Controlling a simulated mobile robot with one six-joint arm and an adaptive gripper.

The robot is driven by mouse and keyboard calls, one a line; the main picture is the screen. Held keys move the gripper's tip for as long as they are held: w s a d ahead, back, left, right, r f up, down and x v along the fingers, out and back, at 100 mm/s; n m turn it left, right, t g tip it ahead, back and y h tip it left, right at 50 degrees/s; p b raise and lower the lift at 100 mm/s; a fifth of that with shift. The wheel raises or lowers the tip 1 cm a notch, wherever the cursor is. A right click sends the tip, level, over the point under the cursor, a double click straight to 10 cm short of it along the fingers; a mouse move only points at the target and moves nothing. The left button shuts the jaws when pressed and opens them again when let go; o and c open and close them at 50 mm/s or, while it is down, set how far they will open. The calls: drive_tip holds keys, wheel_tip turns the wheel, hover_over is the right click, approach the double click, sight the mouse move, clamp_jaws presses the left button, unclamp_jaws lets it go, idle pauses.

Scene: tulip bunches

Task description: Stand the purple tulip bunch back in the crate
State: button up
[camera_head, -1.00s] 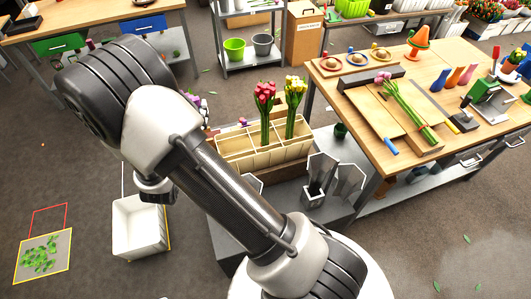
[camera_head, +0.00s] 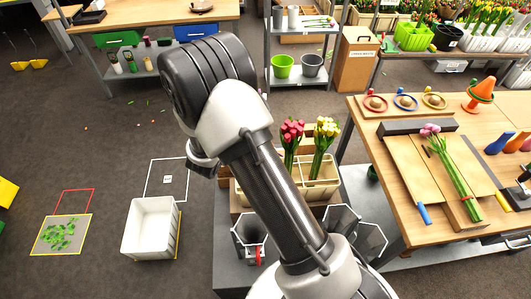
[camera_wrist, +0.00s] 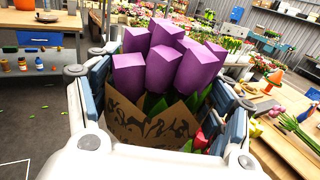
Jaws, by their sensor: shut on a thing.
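My gripper (camera_wrist: 165,98) is shut on the purple tulip bunch (camera_wrist: 170,60), seen in the wrist view. The bunch has several purple heads, green leaves and a brown patterned paper wrap. Its lower end is hidden. In the head view my arm hides the bunch and the gripper's fingers. The wooden crate (camera_head: 318,190) has pale divided compartments and is partly covered by my arm. A red tulip bunch (camera_head: 292,133) and a yellow tulip bunch (camera_head: 325,130) stand upright in it.
Grey metal holders (camera_head: 366,240) stand in front of the crate. A wooden workbench (camera_head: 385,215) at right bears a pink tulip bunch (camera_head: 450,165) and tools. A white bin (camera_head: 152,228) stands on the floor at left.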

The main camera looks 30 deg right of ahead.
wheel_tip(320, 180, down, 16)
drive_tip(key=b, duration=0.3)
drive_tip(key=shift+f, duration=0.15)
drive_tip(key=o, duration=1)
drive_tip(key=shift+f, duration=0.1)
drive_tip(key=shift+c, duration=0.2)
drive_tip(key=o, duration=0.5)
drive_tip(key=shift+c, duration=0.2)
